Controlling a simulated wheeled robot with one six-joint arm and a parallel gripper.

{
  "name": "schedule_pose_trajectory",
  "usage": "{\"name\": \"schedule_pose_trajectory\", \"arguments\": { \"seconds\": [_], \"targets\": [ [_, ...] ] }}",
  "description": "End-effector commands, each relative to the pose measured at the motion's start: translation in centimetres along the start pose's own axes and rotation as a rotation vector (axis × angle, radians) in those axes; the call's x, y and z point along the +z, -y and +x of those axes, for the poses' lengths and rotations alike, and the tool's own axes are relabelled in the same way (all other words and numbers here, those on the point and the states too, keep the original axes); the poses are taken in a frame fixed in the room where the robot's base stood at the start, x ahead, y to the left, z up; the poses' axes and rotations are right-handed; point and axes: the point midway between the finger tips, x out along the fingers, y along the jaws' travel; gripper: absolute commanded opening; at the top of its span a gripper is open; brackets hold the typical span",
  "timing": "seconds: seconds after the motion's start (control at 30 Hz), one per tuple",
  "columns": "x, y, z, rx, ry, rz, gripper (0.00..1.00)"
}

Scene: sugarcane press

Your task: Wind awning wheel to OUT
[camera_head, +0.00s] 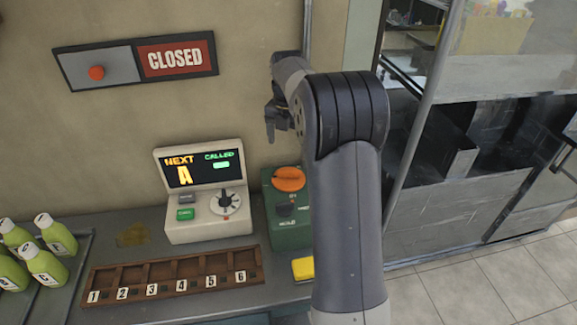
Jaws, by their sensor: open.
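No awning wheel and no OUT mark can be made out in the head view; my arm covers part of the wall where one could be. My gripper (271,122) is at the upper middle, in front of the beige wall, with its fingers pointing down. It is open and I see nothing between its fingers. It is above the green box with an orange knob (288,179) and apart from it. A narrow vertical pipe (307,25) runs up the wall just behind my wrist.
A CLOSED sign (175,57) hangs at upper left. On the counter are a white console (205,197), a numbered wooden rack (172,275), green bottles (43,266) and a yellow block (303,268). A glass-fronted cabinet (480,150) stands right, with tiled floor below.

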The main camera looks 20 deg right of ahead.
Motion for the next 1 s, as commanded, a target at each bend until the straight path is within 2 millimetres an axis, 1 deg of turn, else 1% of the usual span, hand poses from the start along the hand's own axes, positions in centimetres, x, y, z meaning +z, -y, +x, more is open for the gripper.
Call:
{"name": "schedule_pose_trajectory", "arguments": {
  "seconds": [0.1,0.47,1.0],
  "targets": [
    [-0.3,0.1,0.2,0.008,0.024,0.192,0.82],
    [-0.9,0.4,0.4,0.065,0.083,0.807,0.82],
    [-2.1,0.9,0.7,0.229,0.097,1.726,0.82]
  ]
}}
